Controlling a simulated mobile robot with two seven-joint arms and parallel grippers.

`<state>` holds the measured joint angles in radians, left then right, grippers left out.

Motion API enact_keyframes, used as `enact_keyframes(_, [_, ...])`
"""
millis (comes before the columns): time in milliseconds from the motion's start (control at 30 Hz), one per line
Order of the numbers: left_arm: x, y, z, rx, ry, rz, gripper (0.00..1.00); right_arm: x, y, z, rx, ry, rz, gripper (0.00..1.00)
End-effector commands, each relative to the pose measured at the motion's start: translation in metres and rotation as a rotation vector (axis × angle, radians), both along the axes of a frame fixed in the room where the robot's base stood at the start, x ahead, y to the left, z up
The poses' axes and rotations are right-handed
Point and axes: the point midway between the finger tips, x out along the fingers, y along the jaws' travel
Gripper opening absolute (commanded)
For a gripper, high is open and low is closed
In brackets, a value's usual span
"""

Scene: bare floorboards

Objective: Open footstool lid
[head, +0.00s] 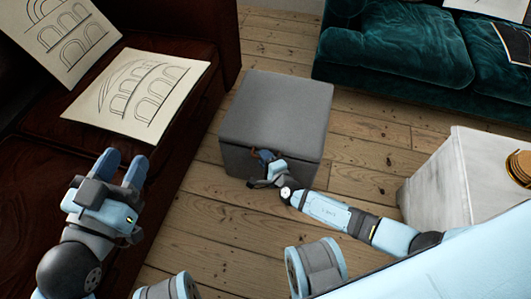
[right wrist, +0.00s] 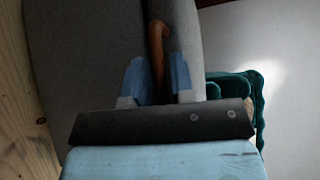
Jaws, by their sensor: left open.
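The grey fabric footstool (head: 278,105) stands on the floorboards in the middle of the head view. Its lid looks down, level on the box. A small brown loop handle (head: 262,154) is at its front side and also shows in the right wrist view (right wrist: 158,50). My right gripper (head: 265,157) is at that front side. In the right wrist view its blue fingers (right wrist: 159,82) lie on both sides of the handle, which fills the gap between them. My left gripper (head: 122,168) is open and empty, over the dark red sofa's front edge.
The dark red sofa (head: 190,35) with drawing sheets (head: 138,92) is at the left. A teal sofa (head: 395,45) is at the back right. A white marble block (head: 440,185) with a gold coil (head: 519,167) stands at the right. Bare floor surrounds the footstool.

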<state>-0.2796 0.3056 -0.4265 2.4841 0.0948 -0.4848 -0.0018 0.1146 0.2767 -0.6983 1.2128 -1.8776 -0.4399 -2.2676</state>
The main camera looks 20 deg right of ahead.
Motion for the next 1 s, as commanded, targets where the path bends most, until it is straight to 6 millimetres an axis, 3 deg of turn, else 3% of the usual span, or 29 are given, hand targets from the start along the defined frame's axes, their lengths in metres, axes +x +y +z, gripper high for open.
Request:
enact_keyframes(233, [0.000,0.001,0.000,0.004,-0.003,-0.001,0.43,0.000,0.000,0.000,0.000,0.000,0.000,0.23])
enact_keyframes(333, [0.000,0.001,0.000,0.007,-0.003,-0.002,0.43,0.000,0.000,0.000,0.000,0.000,0.000,0.03])
enact_keyframes(367, [0.000,0.001,0.000,0.007,-0.002,-0.002,0.43,0.000,0.000,0.000,0.000,0.000,0.000,0.00])
enact_keyframes(733, [-0.002,0.000,0.008,-0.005,0.010,-0.004,0.43,0.001,0.000,0.009,0.007,0.011,0.000,0.00])
enact_keyframes(1000, [-0.014,-0.006,0.033,-0.140,0.095,0.011,0.43,0.006,-0.003,0.047,0.044,0.066,-0.001,0.00])
